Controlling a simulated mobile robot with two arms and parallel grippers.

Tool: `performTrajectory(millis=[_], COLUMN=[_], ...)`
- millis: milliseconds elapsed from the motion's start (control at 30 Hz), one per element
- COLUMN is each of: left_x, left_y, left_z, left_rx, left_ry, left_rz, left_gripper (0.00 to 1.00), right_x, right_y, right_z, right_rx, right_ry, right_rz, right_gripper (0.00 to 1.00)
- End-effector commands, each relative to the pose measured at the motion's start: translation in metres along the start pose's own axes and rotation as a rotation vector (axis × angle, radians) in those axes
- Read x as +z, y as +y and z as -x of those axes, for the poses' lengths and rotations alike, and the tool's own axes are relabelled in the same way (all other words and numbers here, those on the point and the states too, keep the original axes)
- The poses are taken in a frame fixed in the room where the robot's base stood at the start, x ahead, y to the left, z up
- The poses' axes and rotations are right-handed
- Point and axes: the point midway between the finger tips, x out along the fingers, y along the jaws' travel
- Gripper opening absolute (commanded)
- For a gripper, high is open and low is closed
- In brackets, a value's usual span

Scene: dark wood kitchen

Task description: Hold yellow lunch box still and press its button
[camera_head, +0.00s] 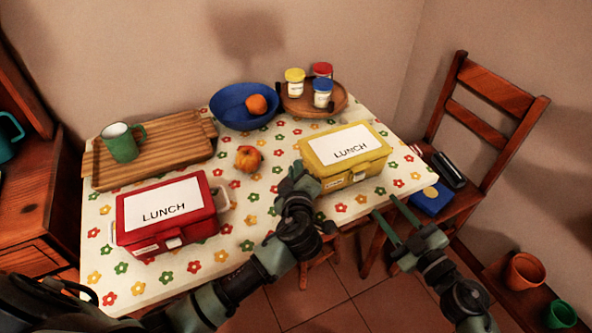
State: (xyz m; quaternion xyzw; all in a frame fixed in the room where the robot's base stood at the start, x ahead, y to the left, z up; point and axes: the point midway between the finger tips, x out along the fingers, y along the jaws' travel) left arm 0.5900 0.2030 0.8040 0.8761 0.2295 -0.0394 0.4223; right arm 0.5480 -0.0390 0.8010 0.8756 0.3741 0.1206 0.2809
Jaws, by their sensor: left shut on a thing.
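The yellow lunch box (376,167) stands shut on the table, right of centre, with a white LUNCH label on its lid. A small pale latch or button (359,177) shows on its front face. My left gripper (298,172) is at the box's left side and is shut on it; its fingertips are partly hidden. My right gripper (384,205) is open and empty, its two fingers apart, just in front of the box near the table's front edge. I cannot tell its exact distance from the box.
A red lunch box (165,213) stands at the front left of the flowered table (120,290). A wooden tray (180,170) with a green mug (122,143), a blue bowl (236,119), an orange fruit (248,158) and a round tray of jars (300,107) are behind. A chair (478,150) stands right.

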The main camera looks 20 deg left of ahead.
Motion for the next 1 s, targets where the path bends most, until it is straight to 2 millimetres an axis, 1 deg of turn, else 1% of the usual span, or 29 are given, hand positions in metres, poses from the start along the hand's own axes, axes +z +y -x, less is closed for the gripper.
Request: performTrajectory(millis=[33, 600, 633, 733, 767, 867, 967, 1000], left_x=[0.003, 0.004, 0.004, 0.004, 0.004, 0.004, 0.004, 0.004], left_y=[-0.005, -0.005, -0.005, -0.005, -0.005, -0.005, -0.005, -0.005], left_z=[0.0, 0.0, 0.0, 0.0, 0.0, 0.0, 0.0, 0.0], left_rx=[-0.01, -0.01, -0.01, -0.01, -0.01, -0.01, -0.01, -0.01], left_ry=[-0.004, -0.006, -0.006, -0.006, -0.006, -0.006, -0.007, -0.007], left_rz=[-0.007, -0.008, -0.008, -0.007, -0.007, -0.007, -0.007, -0.007], left_gripper=[0.0, 0.0, 0.0, 0.0, 0.0, 0.0, 0.0, 0.0], right_x=[0.0, 0.001, 0.001, 0.0, 0.0, -0.001, -0.006, -0.008], right_y=[0.0, 0.0, 0.0, 0.0, 0.0, 0.003, 0.016, 0.024], right_z=[0.0, 0.0, 0.0, 0.0, 0.0, 0.0, 0.002, 0.003], right_rx=[0.0, 0.0, 0.0, 0.0, 0.0, 0.012, 0.059, 0.089], right_ry=[0.0, 0.0, 0.0, 0.0, 0.0, 0.002, 0.01, 0.014], right_rz=[0.0, 0.0, 0.0, 0.0, 0.0, -0.017, -0.086, -0.132], right_gripper=[0.36, 0.36, 0.31, 0.03, 0.0, 0.0, 0.0, 0.0])
